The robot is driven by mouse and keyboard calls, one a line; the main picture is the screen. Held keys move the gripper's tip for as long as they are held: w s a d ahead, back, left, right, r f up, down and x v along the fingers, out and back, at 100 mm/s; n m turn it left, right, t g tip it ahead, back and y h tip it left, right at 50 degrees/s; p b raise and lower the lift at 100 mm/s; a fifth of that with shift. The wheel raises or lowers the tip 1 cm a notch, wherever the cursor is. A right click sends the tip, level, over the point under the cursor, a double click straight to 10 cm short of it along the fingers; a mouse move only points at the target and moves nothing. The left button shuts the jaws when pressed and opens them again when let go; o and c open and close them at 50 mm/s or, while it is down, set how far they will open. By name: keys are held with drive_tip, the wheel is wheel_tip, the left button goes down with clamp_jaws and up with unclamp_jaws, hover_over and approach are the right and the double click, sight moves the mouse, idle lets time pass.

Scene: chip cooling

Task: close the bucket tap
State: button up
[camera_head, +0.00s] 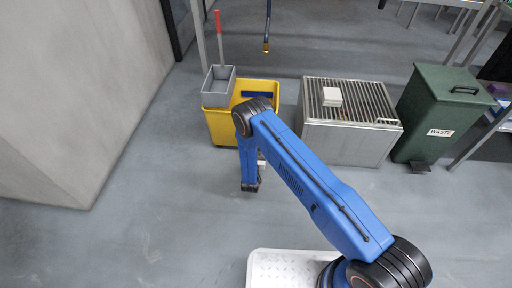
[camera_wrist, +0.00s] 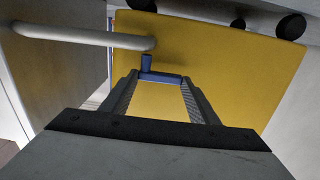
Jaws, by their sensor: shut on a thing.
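The yellow bucket (camera_head: 222,128) stands on the floor beyond my arm in the head view. Its yellow wall (camera_wrist: 230,60) fills much of the wrist view. A small blue tap handle (camera_wrist: 147,62) with a crosswise bar shows against that wall, between the tips of my gripper (camera_wrist: 160,80). The two grey fingers lie on either side of the bar, and my gripper is shut on it. In the head view my own arm hides the tap and most of my gripper.
A grey box (camera_head: 219,85) and a red-handled tool (camera_head: 218,22) are at the bucket's left. A metal cabinet with a grille top (camera_head: 345,140) stands to its right, then a green waste bin (camera_head: 440,110). A pale rounded bar (camera_wrist: 85,36) crosses the wrist view's upper left. Front-left floor is clear.

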idle(0.3)
drive_tip(key=o, duration=1)
drive_tip(key=shift+o, duration=0.2)
drive_tip(key=s, duration=1.7)
drive_tip(key=shift+s+a, duration=0.2)
drive_tip(key=shift+a, duration=0.25)
